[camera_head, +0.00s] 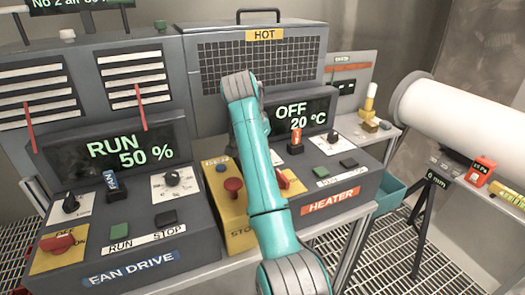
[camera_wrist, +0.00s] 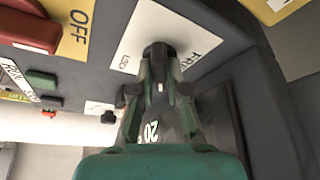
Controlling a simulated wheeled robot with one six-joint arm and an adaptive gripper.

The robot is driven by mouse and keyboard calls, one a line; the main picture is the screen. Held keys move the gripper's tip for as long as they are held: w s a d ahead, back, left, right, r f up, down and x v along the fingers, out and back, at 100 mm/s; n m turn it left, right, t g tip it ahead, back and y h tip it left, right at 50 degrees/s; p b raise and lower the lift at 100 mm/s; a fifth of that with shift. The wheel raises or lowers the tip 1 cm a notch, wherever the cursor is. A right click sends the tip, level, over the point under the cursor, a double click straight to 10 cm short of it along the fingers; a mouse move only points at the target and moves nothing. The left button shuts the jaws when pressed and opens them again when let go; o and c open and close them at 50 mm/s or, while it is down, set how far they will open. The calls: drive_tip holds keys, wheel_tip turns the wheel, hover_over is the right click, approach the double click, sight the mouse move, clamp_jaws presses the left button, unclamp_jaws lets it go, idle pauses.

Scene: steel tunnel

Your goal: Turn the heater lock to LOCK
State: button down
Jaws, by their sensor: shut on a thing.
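The heater lock is a small dark knob (camera_wrist: 158,49) on a white plate (camera_wrist: 140,30), seen in the wrist view. The plate has a partly covered label that seems to read LOCK on the left and FREE on the right. My gripper (camera_wrist: 160,75) is shut on the knob, one finger on each side. The fingers hide most of it, so I cannot tell which label it points at. In the head view my teal arm reaches over the heater console (camera_head: 340,190) and hides the lock and my gripper. The heater display (camera_head: 293,112) reads OFF, 20 °C.
The fan drive console (camera_head: 120,235) stands at the left, its display reading RUN 50 %. A yellow panel with a red mushroom button (camera_head: 233,185) lies between the consoles, close beside my arm. A white cylinder (camera_head: 455,115) and a black tripod (camera_head: 428,205) stand at the right.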

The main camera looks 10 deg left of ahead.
drive_tip(key=m+h, duration=0.1)
drive_tip(key=m, duration=0.2)
drive_tip(key=m+g, duration=0.1)
drive_tip(key=m, duration=0.2)
drive_tip(key=shift+a+g+h, duration=0.1)
drive_tip(key=shift+g+h, duration=0.2)
drive_tip(key=shift+h, duration=0.1)
drive_tip(key=shift+m, duration=0.3)
drive_tip(key=c, duration=1.2)
unclamp_jaws()
drive_tip(key=shift+o, duration=0.2)
